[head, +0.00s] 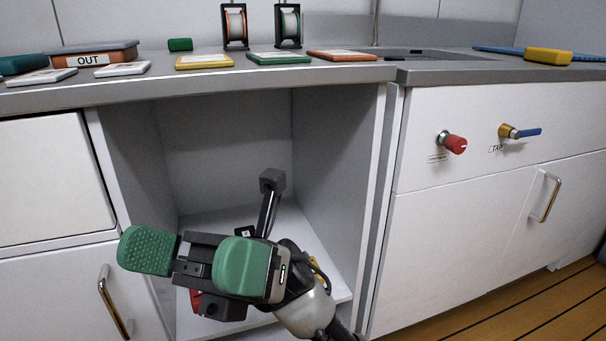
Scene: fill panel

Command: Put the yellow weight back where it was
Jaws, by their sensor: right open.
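My right gripper (197,258) is open, its two green finger pads wide apart with nothing visible between them. It is in front of the open cabinet bay (225,140) below the counter. A yellow patch (319,270) shows behind my right wrist, low in the bay; it is mostly hidden, so I cannot tell if it is the yellow weight. A yellow block (547,56) lies at the far right of the counter, by a blue strip; I cannot tell if it is the weight either. My left gripper is not in view.
The counter (170,79) holds flat coloured plates, two spools (235,26) and a box marked OUT (98,56). A sink (425,54) is to the right. A red knob (453,143) and a blue-handled tap (520,131) protrude from the right front. A red thing (195,300) is partly hidden.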

